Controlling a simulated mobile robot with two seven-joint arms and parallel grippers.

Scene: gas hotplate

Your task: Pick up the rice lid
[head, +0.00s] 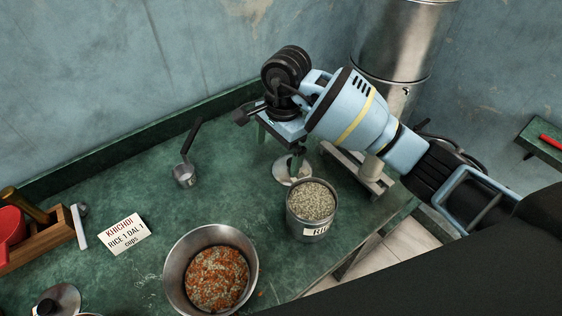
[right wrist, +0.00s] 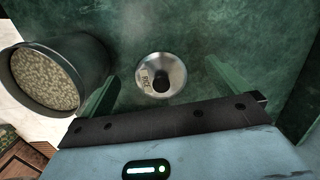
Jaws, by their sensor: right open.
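The rice lid (head: 281,174) is a small round metal disc lying on the green counter behind the rice canister (head: 313,209), partly hidden by a finger. In the right wrist view the lid (right wrist: 178,68) shows a dark knob and a small label, and lies flat. My right gripper (head: 281,152) points down over the lid, open and empty. In the right wrist view its two green fingers stand apart, with the lid between and beyond them. The canister is open and full of grain. My left gripper is not in view.
A metal bowl (head: 176,262) of orange and grey mix stands at the front. A small measuring cup (head: 184,175), a recipe card (head: 125,234) and a wooden box (head: 38,243) are to the left. A tall metal cylinder (head: 400,45) stands behind. The canister is close to the gripper.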

